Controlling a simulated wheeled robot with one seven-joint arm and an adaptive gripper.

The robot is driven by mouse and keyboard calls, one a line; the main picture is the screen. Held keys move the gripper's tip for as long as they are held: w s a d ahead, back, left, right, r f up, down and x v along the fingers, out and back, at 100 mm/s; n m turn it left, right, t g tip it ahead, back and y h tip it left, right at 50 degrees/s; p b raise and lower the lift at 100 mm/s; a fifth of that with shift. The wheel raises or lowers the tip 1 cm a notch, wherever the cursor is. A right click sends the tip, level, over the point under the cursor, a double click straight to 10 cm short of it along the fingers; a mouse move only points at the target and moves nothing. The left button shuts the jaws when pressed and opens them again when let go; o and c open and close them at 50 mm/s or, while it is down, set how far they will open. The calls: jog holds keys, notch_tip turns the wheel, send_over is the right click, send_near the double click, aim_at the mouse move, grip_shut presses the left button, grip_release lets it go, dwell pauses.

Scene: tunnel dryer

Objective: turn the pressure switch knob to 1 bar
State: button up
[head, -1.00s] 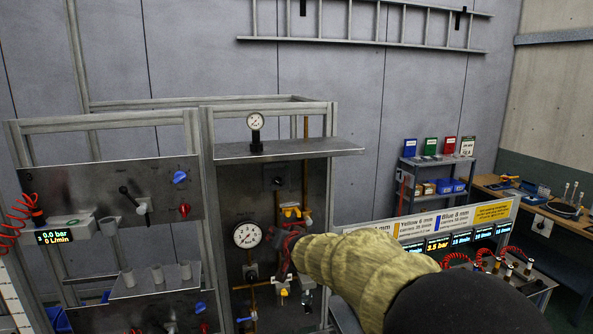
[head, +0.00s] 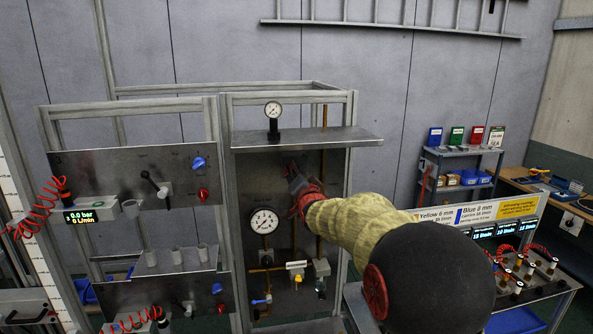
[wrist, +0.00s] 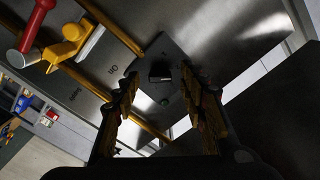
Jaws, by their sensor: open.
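My gripper (head: 294,172) is in front of the tall grey panel (head: 252,190), high up and just below the shelf. In the wrist view my gripper (wrist: 165,108) has its two yellow fingers apart, with nothing held between them. A dark square plate (wrist: 172,62) on the panel lies ahead of the open fingers. In the head view my gripper covers this plate.
A round white gauge (head: 264,221) sits on the panel below left of my gripper. A smaller gauge (head: 273,110) stands on the metal shelf (head: 330,139) above. Yellow pipes and a red handle (wrist: 34,25) show in the wrist view. A left panel (head: 110,170) holds blue and red knobs.

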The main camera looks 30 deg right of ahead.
jog(key=shift+w+d, duration=0.15)
jog(key=shift+w, duration=0.5)
jog(key=shift+c, duration=1.3)
jog(key=c, duration=0.8)
grip_shut()
